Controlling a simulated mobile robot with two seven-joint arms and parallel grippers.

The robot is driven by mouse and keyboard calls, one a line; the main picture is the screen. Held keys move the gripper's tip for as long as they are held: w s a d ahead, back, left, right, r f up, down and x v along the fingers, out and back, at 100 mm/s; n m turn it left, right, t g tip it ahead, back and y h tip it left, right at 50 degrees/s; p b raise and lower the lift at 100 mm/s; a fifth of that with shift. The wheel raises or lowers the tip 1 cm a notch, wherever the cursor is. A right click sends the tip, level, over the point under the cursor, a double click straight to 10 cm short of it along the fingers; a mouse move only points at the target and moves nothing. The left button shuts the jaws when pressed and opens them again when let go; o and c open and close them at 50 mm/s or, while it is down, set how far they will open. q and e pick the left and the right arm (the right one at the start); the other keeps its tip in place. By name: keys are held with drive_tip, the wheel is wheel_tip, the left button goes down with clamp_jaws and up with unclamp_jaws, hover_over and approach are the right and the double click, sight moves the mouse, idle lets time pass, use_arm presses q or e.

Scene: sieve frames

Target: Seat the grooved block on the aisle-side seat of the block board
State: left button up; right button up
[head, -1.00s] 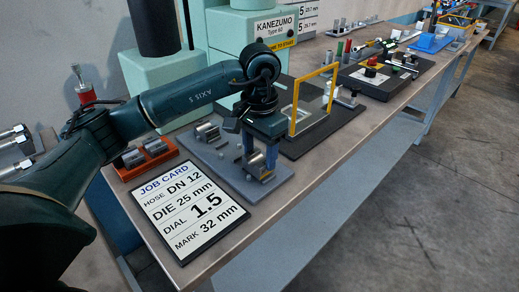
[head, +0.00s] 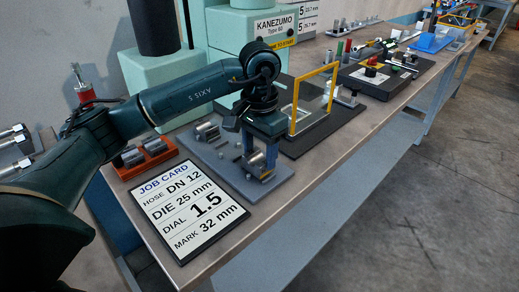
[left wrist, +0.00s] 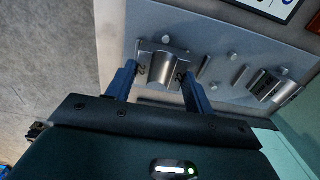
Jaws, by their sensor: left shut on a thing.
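The grooved block (head: 257,166) is silver metal and sits between the blue fingers of my left gripper (head: 258,156), low over the near, aisle-side end of the grey block board (head: 228,171). In the left wrist view the fingers press on both sides of the block (left wrist: 163,66), which carries dark "22" marks. Small pegs of the board (left wrist: 218,36) stand around it. Whether the block rests flat on the board I cannot tell. A second silver block (head: 207,131) sits at the board's far end. My right gripper is not in view.
A job card (head: 190,212) lies in front of the board, and an orange rack (head: 146,156) with metal pieces stands left of it. A yellow frame (head: 294,112) on a dark base is close on the right. The bench edge and open aisle lie nearby.

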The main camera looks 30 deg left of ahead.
use_arm(q)
drive_tip(key=shift+f+b, duration=0.5)
drive_tip(key=shift+f, duration=0.05)
drive_tip(key=o, duration=1.4)
drive_tip(key=shift+o, duration=0.2)
wheel_tip(320, 180, up, 13)
drive_tip(key=p, duration=0.1)
drive_tip(key=shift+r, duration=0.15)
drive_tip(key=shift+s, duration=0.1)
